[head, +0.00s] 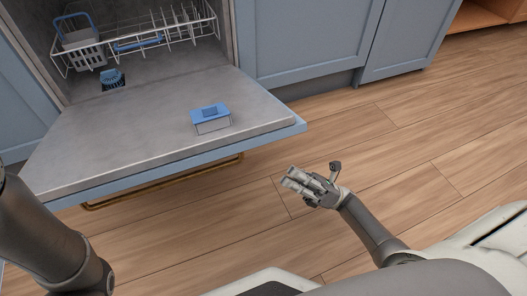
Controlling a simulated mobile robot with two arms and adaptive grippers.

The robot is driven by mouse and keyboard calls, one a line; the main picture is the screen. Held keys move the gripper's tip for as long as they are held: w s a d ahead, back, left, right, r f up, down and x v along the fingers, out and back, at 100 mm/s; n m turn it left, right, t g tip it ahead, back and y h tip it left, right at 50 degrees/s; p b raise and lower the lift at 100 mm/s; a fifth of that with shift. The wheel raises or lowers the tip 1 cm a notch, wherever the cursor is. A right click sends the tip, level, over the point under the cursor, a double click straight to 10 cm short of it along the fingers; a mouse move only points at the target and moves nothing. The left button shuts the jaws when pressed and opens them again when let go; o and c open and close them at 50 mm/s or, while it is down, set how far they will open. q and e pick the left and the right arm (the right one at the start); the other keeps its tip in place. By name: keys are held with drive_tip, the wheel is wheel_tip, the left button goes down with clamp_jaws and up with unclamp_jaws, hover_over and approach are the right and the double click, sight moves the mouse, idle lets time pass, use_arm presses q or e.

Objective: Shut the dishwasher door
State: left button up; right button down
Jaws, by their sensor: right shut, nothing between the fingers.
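The dishwasher door (130,137) is folded down, fully open, with its grey inner side facing up. A brass-coloured handle bar (170,189) shows below its front edge. My right gripper (311,181) is shut and empty. It is over the floor, to the right of the door's front corner and apart from it. My left arm comes in at the lower left near the door's front left corner; its gripper is out of view.
A small container with a blue lid (211,114) sits on the open door. Inside the dishwasher are a wire rack (165,32), a cutlery basket (83,52) and a blue brush-like item (112,79). Blue cabinets (305,40) stand to the right. The wooden floor (430,130) there is clear.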

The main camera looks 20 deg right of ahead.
drive_tip(key=d+r+b+x, duration=0.1)
drive_tip(key=d+x, duration=0.1)
drive_tip(key=x, duration=0.9)
drive_tip(key=shift+w+r, duration=0.3)
drive_tip(key=shift+r, duration=0.2)
drive_tip(key=shift+a+r, duration=0.1)
